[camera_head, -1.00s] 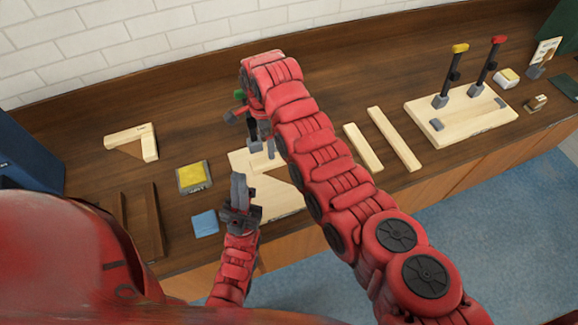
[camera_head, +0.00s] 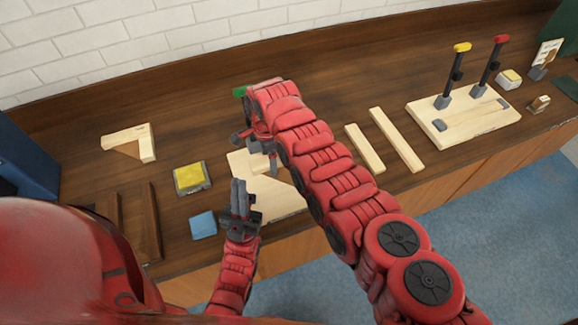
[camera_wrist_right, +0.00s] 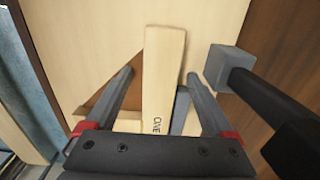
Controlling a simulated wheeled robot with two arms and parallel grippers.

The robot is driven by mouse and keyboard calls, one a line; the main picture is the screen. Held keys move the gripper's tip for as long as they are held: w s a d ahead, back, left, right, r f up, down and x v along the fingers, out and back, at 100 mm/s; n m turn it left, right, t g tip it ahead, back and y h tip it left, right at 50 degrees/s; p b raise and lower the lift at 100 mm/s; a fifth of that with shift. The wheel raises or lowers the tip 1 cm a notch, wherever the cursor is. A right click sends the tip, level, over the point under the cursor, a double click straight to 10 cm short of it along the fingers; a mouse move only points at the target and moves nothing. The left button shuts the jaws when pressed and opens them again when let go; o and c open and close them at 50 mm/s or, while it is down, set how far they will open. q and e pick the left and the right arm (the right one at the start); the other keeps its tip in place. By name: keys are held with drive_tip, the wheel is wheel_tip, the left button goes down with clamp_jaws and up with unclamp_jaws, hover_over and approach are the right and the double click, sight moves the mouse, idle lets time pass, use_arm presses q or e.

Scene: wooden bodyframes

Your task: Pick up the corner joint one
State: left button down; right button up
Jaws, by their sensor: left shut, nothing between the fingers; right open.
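A light wooden bar (camera_wrist_right: 163,70) with dark lettering, apparently part of a corner joint, stands between my right gripper's open fingers (camera_wrist_right: 158,85) in the right wrist view. A brown triangular piece (camera_wrist_right: 97,108) shows beside it. In the head view my right gripper (camera_head: 261,158) is low over the pale board (camera_head: 283,201) and partly hides the joint there. Another L-shaped wooden corner joint (camera_head: 143,143) lies at the left of the bench. I cannot tell which is number one. My left gripper (camera_head: 239,188) is shut and empty in front of the board.
A dark clamp with a grey pad (camera_wrist_right: 223,68) stands close to the right finger. A yellow-topped block (camera_head: 190,177) and a blue block (camera_head: 203,225) lie at left. Two wooden strips (camera_head: 397,140) and a board with two upright clamps (camera_head: 440,122) are at right.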

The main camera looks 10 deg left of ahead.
clamp_jaws()
idle(0.3)
drive_tip(key=shift+r, duration=0.1)
